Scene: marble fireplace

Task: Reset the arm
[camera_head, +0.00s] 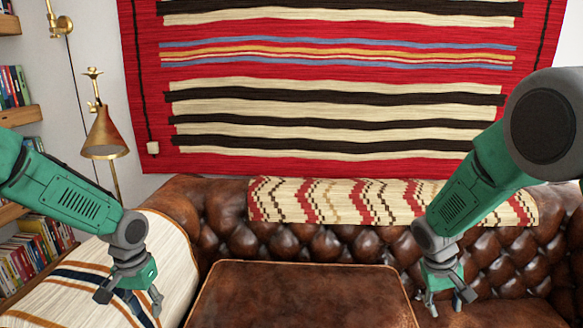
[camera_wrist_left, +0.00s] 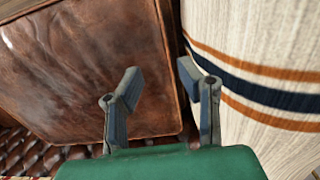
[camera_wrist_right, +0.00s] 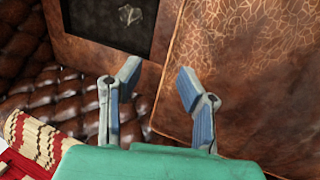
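My left gripper (camera_head: 131,299) hangs over the striped cream blanket on the sofa's left arm. In the left wrist view its two fingers (camera_wrist_left: 158,78) are apart with nothing between them. My right gripper (camera_head: 449,298) hangs in front of the sofa's right part. In the right wrist view its fingers (camera_wrist_right: 158,78) are also apart and empty. Both arms reach in from the sides, bent downward at the wrists.
A brown leather sofa (camera_head: 330,243) with a patterned throw (camera_head: 335,201) spans the back. A brown leather block (camera_head: 300,295) lies between the grippers. The cream blanket (camera_head: 165,245) is left, beside a brass lamp (camera_head: 104,135) and bookshelves (camera_head: 20,115). A striped rug (camera_head: 340,75) hangs behind.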

